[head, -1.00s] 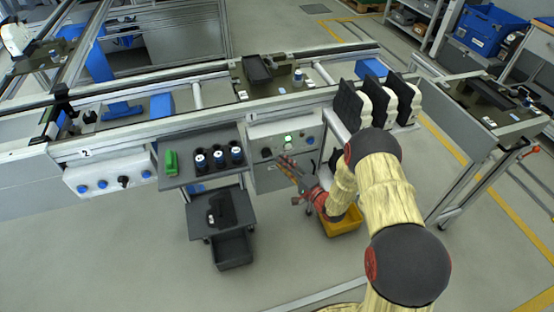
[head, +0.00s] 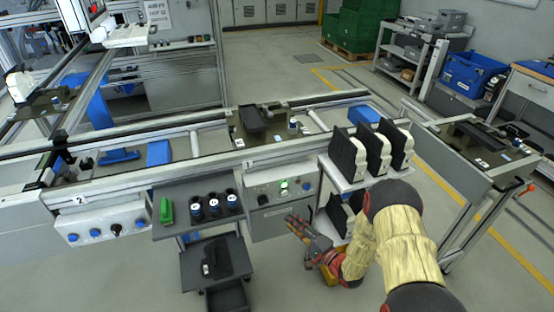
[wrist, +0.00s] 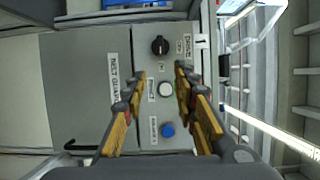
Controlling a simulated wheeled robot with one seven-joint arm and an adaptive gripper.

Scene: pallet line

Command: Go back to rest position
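My gripper (head: 291,219) is in front of the grey control box (head: 268,221) below the conveyor, at the middle of the head view. In the wrist view my gripper (wrist: 158,80) is open, its two fingers apart with nothing between them. Past the fingertips the panel (wrist: 150,110) shows a black knob (wrist: 160,45), a pale round button (wrist: 165,89) and a blue button (wrist: 167,129). I cannot tell the exact gap between fingertips and panel.
A small rack with black-and-white parts (head: 377,150) stands close to my arm on the right.

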